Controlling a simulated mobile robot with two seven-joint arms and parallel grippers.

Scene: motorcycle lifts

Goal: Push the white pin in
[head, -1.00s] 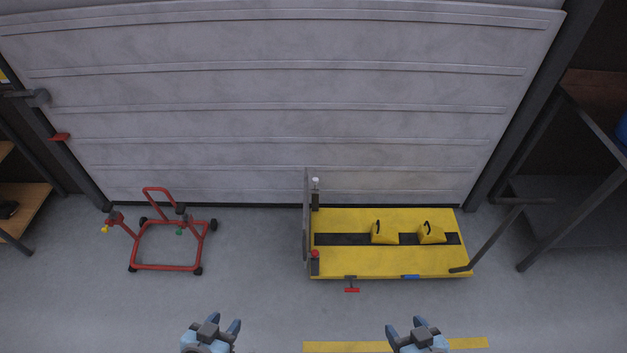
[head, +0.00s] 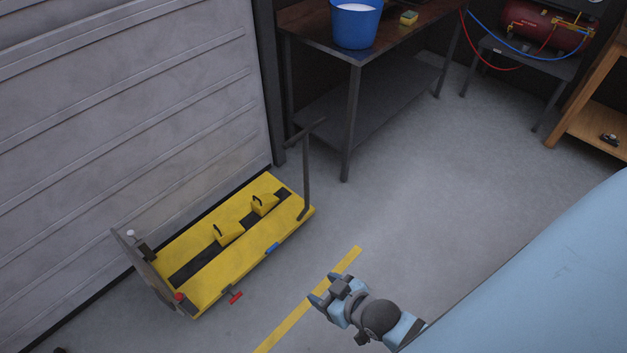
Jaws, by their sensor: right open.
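The white pin (head: 130,234) shows as a small white knob at the far left end of the yellow motorcycle lift (head: 206,285), on the side by the roller door. A dark block sits just beside it. A red knob (head: 179,296) is at the near corner of the same end. My right gripper (head: 322,290) is open and empty over the floor, to the right of the lift and well apart from the white pin. My left gripper is out of view.
A red T-handle (head: 236,297) and a blue pedal (head: 272,248) stick out on the lift's near side. A dark upright bar (head: 306,175) stands at its right end. A workbench (head: 300,22) with a blue bucket (head: 355,24) stands behind. The floor at centre right is clear.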

